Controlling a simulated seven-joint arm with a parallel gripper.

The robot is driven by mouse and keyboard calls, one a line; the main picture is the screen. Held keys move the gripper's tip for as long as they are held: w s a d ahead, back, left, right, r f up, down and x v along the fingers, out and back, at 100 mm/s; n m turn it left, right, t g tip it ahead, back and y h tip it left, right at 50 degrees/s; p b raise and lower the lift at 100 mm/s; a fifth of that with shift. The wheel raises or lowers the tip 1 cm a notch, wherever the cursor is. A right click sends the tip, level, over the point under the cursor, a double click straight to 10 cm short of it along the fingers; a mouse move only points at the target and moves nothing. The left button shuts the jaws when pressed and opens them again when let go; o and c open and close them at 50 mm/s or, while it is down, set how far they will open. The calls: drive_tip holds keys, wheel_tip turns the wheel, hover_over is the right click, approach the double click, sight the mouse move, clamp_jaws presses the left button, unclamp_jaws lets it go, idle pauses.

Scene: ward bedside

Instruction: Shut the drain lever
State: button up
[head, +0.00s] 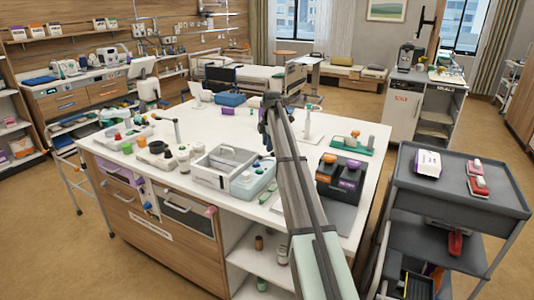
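My arm reaches from the bottom edge over the white island counter (230,122). My gripper (265,130) is small and dark at its far end, above the back half of the counter. Its fingers are too small and too hidden by the arm to tell open from shut. I cannot pick out the drain lever for certain. A pale teal tub (240,188) stands near the counter's front edge, left of my arm. A pink tab (211,211) and a small blue part (147,205) show on the island's front. My gripper is apart from all of these.
A grey divided caddy (207,172) stands beside the tub. Bottles (183,160) and cups are to its left. A dark block with orange and purple parts (327,172) and a green holder (362,149) are right of my arm. A dark cart (420,195) stands at right.

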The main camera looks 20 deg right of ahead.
sight(267, 160)
drive_tip(key=shift+w+f, duration=0.25)
drive_tip(key=shift+f, duration=1)
drive_tip(key=shift+w+f, duration=0.25)
drive_tip(key=shift+f, duration=0.95)
drive_tip(key=shift+c, duration=0.5)
clamp_jaws()
